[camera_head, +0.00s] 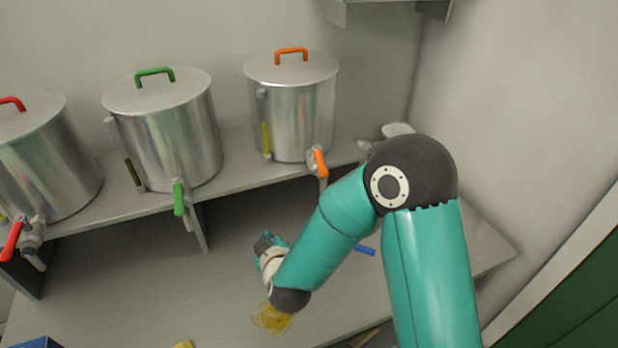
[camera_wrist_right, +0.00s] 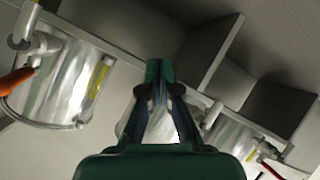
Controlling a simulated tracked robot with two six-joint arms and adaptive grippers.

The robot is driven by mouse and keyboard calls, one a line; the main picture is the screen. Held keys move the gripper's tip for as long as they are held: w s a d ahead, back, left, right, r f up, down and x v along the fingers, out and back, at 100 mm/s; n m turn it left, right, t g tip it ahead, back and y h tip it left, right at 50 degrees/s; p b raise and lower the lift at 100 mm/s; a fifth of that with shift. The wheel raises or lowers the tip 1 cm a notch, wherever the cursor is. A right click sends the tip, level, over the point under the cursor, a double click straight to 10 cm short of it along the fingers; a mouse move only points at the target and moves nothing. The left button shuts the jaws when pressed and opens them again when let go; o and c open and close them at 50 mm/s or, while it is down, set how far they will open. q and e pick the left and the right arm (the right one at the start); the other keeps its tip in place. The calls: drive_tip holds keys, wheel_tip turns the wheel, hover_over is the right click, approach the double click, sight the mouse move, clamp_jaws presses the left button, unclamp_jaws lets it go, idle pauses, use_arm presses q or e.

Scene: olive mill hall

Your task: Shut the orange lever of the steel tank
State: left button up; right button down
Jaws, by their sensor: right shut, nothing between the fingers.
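The steel tank (camera_head: 300,112) with the orange lid handle stands on the shelf, right of two other tanks. Its orange lever (camera_head: 320,163) sits on the tap at its lower front and hangs mostly downward. In the right wrist view the same lever (camera_wrist_right: 17,82) shows at the left edge, beside its tank (camera_wrist_right: 60,82), upside down. My right gripper (camera_head: 267,242) is below and left of the lever, in front of the shelf, apart from it. Its fingers (camera_wrist_right: 158,68) are closed with nothing between them. My left gripper is not in view.
Another tank has a green lever (camera_head: 179,198), and the left one has a red lever (camera_head: 12,241). The shelf edge (camera_head: 245,183) runs below the taps. A yellow spill (camera_head: 272,318) and a blue item (camera_head: 365,250) lie on the counter. A wall closes the right side.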

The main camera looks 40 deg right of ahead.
sight(320, 161)
drive_tip(key=s+d+r+t+h+b, duration=0.1)
drive_tip(key=d+r+h, duration=0.25)
drive_tip(key=r, duration=0.35)
drive_tip(key=s+d+r+h+b, duration=0.15)
drive_tip(key=r+h, duration=0.25)
drive_tip(key=r, duration=0.4)
use_arm(q)
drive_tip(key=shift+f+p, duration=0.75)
drive_tip(key=shift+p, duration=0.1)
use_arm(e)
drive_tip(key=w+d+f, duration=0.3)
drive_tip(key=w+d, duration=0.3)
drive_tip(key=d, duration=0.4)
drive_tip(key=shift+w+f+n, duration=0.3)
drive_tip(key=shift+n, duration=0.1)
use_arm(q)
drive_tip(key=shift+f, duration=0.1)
use_arm(e)
drive_tip(key=shift+w+a+y, duration=0.1)
drive_tip(key=shift+a+y, duration=0.05)
drive_tip(key=shift+y, duration=0.3)
